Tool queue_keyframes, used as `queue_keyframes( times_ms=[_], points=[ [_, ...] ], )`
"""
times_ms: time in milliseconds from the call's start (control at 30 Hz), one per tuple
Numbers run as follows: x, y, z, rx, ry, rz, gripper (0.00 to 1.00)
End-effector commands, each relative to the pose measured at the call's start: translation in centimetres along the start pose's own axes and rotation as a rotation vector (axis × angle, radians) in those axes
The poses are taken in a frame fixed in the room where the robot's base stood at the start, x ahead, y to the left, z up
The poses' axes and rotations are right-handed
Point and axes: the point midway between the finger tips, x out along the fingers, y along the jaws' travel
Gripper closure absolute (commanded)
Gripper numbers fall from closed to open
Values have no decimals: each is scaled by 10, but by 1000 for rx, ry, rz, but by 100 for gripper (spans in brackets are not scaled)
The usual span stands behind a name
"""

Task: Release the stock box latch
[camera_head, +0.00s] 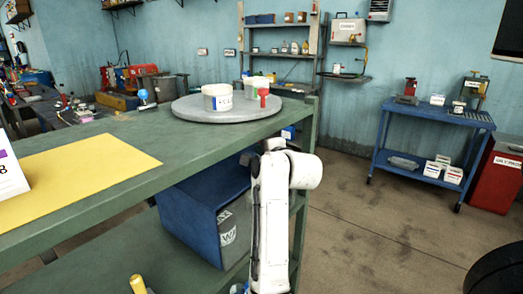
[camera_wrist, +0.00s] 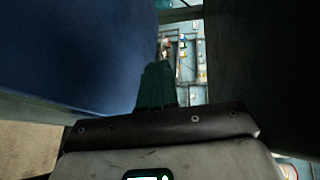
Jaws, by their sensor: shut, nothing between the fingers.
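My gripper (camera_wrist: 157,70) shows in the wrist view with its dark fingers together and nothing between them. A large dark blue surface (camera_wrist: 75,50) fills the left of that view, close beside the fingers. I cannot tell whether the fingers touch it. In the head view, a blue box (camera_head: 195,219) with white markings sits on the lower shelf of the green bench, partly behind my white arm. No lettering names it as the stock box, and I cannot make out a latch. My gripper is not clearly visible in the head view.
The green bench (camera_head: 75,212) carries a yellow mat (camera_head: 80,165) and a grey round turntable (camera_head: 187,111) with tubs. A blue trolley (camera_head: 420,159) and red bin (camera_head: 500,178) stand at the right. The floor between is clear. A dark surface (camera_wrist: 262,60) closes the wrist view's right.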

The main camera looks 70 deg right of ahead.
Motion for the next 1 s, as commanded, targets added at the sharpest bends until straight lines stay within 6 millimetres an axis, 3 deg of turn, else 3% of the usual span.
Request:
queue_keyframes(
  times_ms=[500, 700, 1000],
  points=[
    [-74, 0, 35, -1, 1, -3, 100],
    [-85, -1, 39, -1, 3, -2, 100],
    [-86, -1, 40, -1, 3, -2, 100]
  ],
)
